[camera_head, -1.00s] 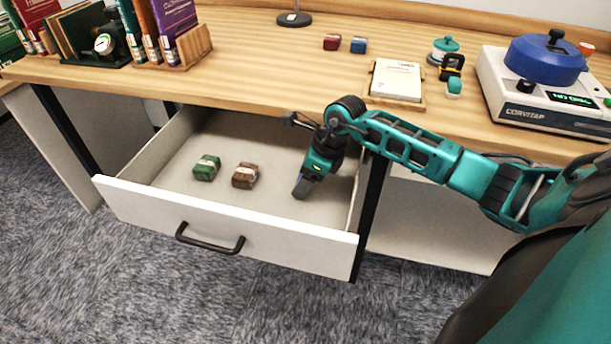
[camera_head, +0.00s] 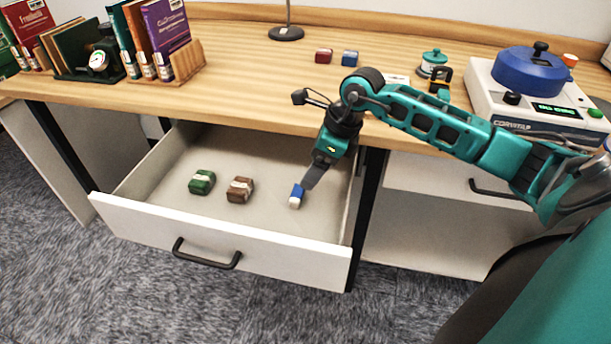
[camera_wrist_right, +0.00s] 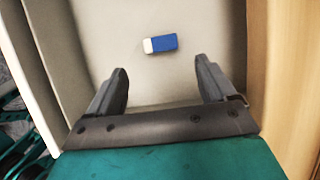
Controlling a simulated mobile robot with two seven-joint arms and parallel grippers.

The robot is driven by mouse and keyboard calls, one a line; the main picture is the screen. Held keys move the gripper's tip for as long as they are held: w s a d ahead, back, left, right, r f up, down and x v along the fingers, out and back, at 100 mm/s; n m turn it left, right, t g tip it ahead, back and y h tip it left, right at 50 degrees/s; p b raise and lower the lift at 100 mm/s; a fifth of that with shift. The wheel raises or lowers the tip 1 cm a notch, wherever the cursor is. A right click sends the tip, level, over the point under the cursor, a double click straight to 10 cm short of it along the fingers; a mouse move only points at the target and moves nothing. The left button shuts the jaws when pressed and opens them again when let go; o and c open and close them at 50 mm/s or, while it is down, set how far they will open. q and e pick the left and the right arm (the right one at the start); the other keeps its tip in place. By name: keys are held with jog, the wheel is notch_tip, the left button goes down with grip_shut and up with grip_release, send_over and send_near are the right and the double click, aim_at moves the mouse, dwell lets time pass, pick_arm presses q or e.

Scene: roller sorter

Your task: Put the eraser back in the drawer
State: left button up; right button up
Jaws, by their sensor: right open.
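The blue and white eraser (camera_head: 297,196) lies on the floor of the open drawer (camera_head: 215,236), toward its right side. It also shows in the right wrist view (camera_wrist_right: 161,43), lying flat just beyond the fingertips. My right gripper (camera_head: 309,181) is over the right part of the drawer, pointing down. In the right wrist view its two fingers (camera_wrist_right: 164,80) are spread wide with nothing between them, and the eraser is clear of both. My left gripper does not show.
A green block (camera_head: 202,182) and a brown block (camera_head: 240,190) lie in the drawer left of the eraser. The desktop (camera_head: 230,95) is above, holding books, a red block (camera_head: 324,56), a blue block (camera_head: 350,58) and a device with a blue lid (camera_head: 530,72).

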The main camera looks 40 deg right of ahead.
jog(key=shift+v, duration=1.45)
